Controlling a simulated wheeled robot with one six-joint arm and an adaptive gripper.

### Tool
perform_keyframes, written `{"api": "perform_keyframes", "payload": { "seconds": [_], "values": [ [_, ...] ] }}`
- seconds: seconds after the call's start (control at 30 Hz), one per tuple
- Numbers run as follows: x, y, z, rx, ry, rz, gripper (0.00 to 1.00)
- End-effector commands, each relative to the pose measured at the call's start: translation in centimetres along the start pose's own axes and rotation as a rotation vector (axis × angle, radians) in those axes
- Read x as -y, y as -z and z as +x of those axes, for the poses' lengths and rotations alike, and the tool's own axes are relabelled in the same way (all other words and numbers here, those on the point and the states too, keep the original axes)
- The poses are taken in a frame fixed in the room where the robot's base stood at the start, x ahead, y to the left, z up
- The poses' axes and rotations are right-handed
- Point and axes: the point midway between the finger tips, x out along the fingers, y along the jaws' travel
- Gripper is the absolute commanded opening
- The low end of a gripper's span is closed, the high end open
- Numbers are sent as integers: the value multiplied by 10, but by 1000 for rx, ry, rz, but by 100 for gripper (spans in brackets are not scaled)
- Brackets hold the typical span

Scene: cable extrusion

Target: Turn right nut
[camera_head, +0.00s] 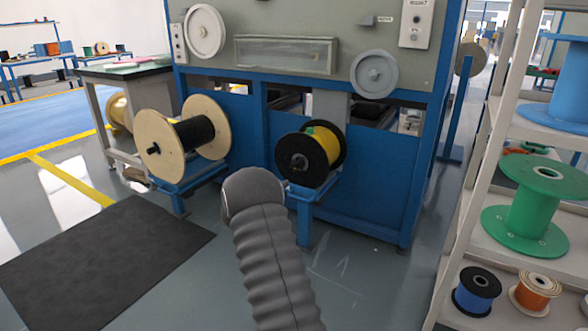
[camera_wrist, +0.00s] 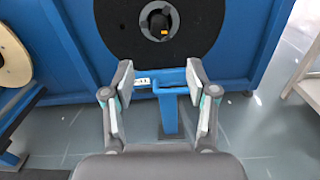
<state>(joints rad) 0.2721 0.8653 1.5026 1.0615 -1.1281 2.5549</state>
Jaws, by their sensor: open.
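The right spool (camera_head: 322,150), with black flanges and yellow cable, sits on a blue stand at the machine's front. The dark right nut (camera_head: 299,162) is at its hub. In the wrist view, the black flange (camera_wrist: 115,25) fills the top middle, and the hub with the nut (camera_wrist: 156,18) shows near the top edge with a small orange mark. My gripper (camera_wrist: 160,75) is open and empty, its fingers spread below the hub and apart from it. In the head view my grey arm hides my gripper.
A wooden-flanged spool (camera_head: 165,145) with black cable stands on the left mount. A shelf (camera_head: 470,215) with green, blue and orange spools is at right. A blue post (camera_wrist: 168,110) stands below the spool. A dark mat (camera_head: 105,260) lies on the floor at left.

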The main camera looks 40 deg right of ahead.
Motion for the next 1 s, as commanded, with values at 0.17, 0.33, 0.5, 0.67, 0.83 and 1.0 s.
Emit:
{"api": "perform_keyframes", "payload": {
  "seconds": [0.17,0.33,0.5,0.67,0.83,1.0],
  "values": [
    [1,0,26,0,2,-1,58],
    [0,0,58,0,0,-2,58],
    [0,0,89,-1,-1,-3,58],
    [0,0,112,-1,-2,-2,58],
    [0,0,126,-2,-2,-3,58],
    [0,0,131,-2,-2,-4,58]
  ]
}}
